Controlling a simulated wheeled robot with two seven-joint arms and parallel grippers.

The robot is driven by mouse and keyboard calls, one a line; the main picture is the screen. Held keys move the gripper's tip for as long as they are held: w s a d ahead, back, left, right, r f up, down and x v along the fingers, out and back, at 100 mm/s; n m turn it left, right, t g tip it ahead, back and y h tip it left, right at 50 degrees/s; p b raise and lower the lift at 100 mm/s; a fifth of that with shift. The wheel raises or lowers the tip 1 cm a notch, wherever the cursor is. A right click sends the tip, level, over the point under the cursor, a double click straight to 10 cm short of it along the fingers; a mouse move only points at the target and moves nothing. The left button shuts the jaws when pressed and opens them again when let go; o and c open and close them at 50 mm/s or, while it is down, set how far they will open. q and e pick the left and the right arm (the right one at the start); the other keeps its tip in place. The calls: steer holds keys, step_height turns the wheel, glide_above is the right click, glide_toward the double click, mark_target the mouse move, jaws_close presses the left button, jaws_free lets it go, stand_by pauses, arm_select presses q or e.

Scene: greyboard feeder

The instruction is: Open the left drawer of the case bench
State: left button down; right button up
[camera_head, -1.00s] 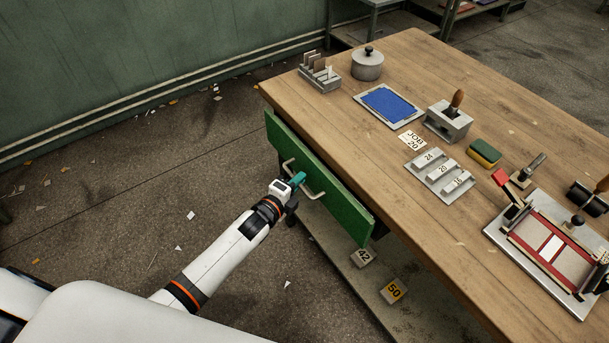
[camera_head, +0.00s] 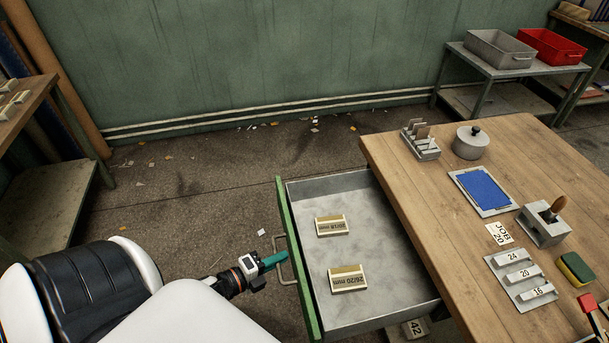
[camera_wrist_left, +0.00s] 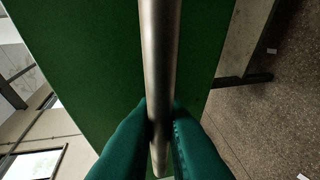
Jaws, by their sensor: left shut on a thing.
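The left drawer (camera_head: 372,314) of the case bench is pulled out, its grey metal inside open to view. Its green front (camera_head: 294,262) carries a metal bar handle (camera_head: 282,262). Two labelled blocks lie in the drawer, one farther back (camera_head: 331,226) and one nearer, marked 28/20 mm (camera_head: 348,280). My left gripper (camera_head: 275,260) is shut on the handle, in front of the green panel. In the left wrist view its green fingers (camera_wrist_left: 160,128) sit on both sides of the bar (camera_wrist_left: 160,60). My right gripper is not in view.
The wooden bench top (camera_head: 430,190) holds a card rack (camera_head: 420,142), a lidded pot (camera_head: 471,142), a blue pad (camera_head: 482,190) and a brush holder (camera_head: 544,226). A block marked 42 (camera_head: 414,328) shows below the drawer. Floor left of the drawer is mostly free, with paper scraps.

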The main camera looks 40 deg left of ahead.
arm_select(q)
steer(key=shift+s+a, duration=0.9)
steer(key=shift+s, duration=0.2)
steer(key=shift+s+a, duration=0.85)
steer(key=shift+s, duration=0.25)
steer(key=c, duration=1.5)
jaws_free()
steer(key=shift+s, duration=0.1)
steer(key=b+v, duration=0.1)
steer(key=v, duration=1)
steer(key=shift+s+a+r, duration=0.15)
steer(key=shift+s, duration=0.25)
